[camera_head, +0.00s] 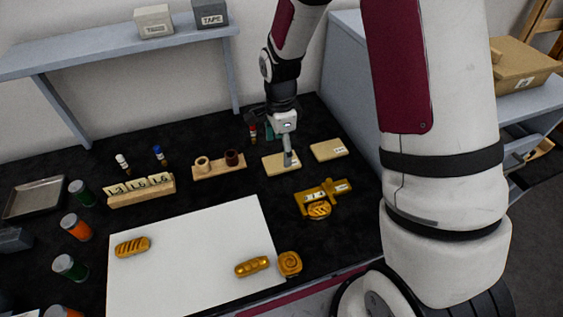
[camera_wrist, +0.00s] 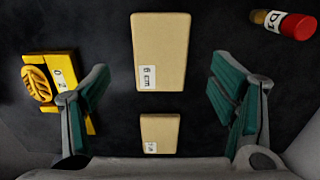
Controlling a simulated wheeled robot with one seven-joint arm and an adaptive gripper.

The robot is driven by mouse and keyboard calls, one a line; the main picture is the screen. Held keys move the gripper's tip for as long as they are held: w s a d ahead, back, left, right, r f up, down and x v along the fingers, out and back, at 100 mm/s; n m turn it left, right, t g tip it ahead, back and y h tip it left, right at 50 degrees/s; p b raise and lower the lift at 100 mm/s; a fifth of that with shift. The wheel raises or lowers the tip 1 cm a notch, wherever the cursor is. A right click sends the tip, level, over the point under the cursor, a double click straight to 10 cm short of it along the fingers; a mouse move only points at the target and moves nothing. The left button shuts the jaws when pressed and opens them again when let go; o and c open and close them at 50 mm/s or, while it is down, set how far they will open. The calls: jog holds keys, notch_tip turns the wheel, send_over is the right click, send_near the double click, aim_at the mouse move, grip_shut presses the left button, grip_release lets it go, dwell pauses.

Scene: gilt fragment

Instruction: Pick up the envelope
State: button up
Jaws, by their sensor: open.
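Two flat tan rectangular pieces with white labels lie on the black table; I cannot tell for sure which is the envelope. The left piece (camera_head: 276,166) is under my gripper (camera_head: 288,160) in the head view. In the wrist view my open, empty gripper (camera_wrist: 160,68) has one green-padded finger on each side of this piece (camera_wrist: 160,50), labelled "6 cm". The fingers look apart from it; their height above it is unclear. The right piece (camera_head: 328,150) lies beside it and shows lower in the wrist view (camera_wrist: 160,130).
A yellow object (camera_head: 322,197) with a round loaf-like relief lies in front. A red-capped vial (camera_wrist: 295,26) stands or lies behind, labelled "D1". A wooden cup holder (camera_head: 219,169) is to the left. A white board (camera_head: 195,250) bears bread-shaped pieces.

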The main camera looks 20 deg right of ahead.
aim_at(281, 161)
jog(key=shift+d+f, duration=0.1)
jog(key=shift+f, duration=2.25)
jog(key=shift+c, duration=0.5)
jog(key=c, duration=0.9)
